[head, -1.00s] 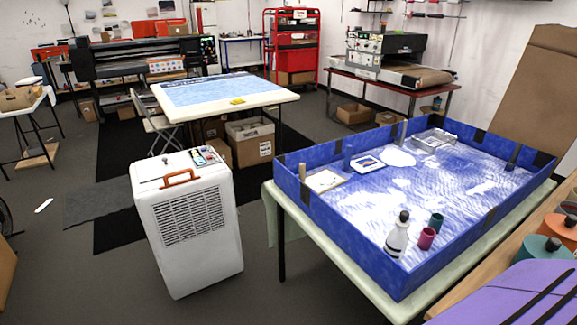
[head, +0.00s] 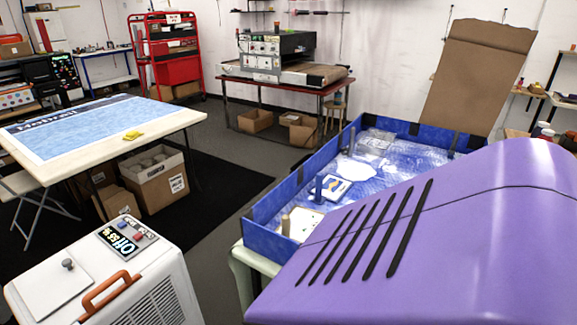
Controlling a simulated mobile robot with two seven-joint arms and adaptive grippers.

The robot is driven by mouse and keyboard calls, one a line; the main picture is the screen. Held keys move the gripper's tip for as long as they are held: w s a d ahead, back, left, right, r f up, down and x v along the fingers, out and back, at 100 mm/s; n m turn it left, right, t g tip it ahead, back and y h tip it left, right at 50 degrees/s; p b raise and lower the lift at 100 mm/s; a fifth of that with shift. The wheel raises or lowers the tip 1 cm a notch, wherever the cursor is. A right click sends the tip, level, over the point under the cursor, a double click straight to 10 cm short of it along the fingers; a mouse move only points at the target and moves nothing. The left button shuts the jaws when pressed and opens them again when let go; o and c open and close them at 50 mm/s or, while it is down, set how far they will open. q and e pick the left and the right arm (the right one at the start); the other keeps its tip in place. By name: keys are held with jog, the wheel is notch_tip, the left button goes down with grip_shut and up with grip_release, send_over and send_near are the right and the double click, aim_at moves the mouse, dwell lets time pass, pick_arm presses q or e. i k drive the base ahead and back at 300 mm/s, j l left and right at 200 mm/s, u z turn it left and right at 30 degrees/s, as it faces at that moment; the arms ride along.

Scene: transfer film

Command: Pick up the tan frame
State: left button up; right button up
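A flat cream-tan piece (head: 303,222) lies at the near left corner inside the blue-walled box (head: 262,238). It looks like the tan frame, but it is small and partly hidden by the box wall and a purple surface, so I cannot be sure. Neither of my grippers is in view.
A large purple slotted surface (head: 470,235) fills the right foreground and hides much of the box. A white unit with an orange handle (head: 165,268) stands at lower left. A poster table (head: 165,124) is at left. Dark floor shows between.

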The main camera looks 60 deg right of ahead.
aim_at(297, 225)
jog(key=i+u, duration=0.15)
jog(key=u, duration=0.3)
jog(key=i+l+u, duration=0.1)
jog(key=u, duration=0.4)
jog(key=i+l+u, duration=0.15)
jog(key=u, duration=0.3)
jog(key=i+u, duration=0.1)
jog(key=u, duration=7.3)
